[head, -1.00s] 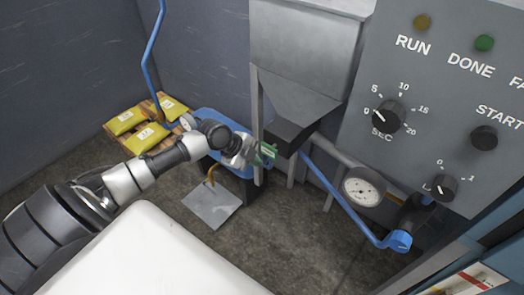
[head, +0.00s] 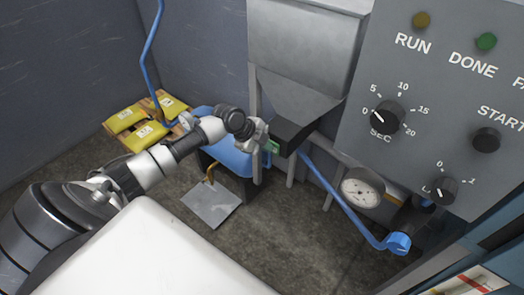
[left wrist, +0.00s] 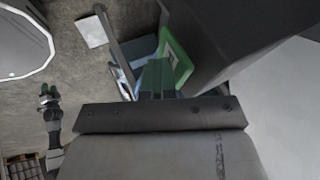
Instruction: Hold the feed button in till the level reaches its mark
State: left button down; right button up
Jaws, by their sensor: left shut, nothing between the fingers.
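A grey hopper (head: 305,50) hangs at the back, with a dark spout (head: 293,133) below it. A small green plate (head: 273,146) sits at the spout's left side; in the left wrist view the green plate (left wrist: 176,60) stands beside the dark box. My left gripper (head: 264,140) is at this plate. In the left wrist view its shut, empty fingers (left wrist: 153,76) end close to the plate; I cannot tell whether they touch. No button face or level mark can be made out. What looks like my right gripper (left wrist: 48,92) is small at the left wrist view's left.
A control panel (head: 440,90) with knobs and lamps stands at right; its DONE lamp (head: 486,41) is green. A round gauge (head: 363,187) and a blue pipe (head: 340,212) lie below. Yellow bags (head: 145,136) lie on a pallet. A grey floor plate (head: 211,204) lies ahead.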

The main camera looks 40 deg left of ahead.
dwell(0.4)
dwell(0.9)
jog(key=shift+r, duration=0.1)
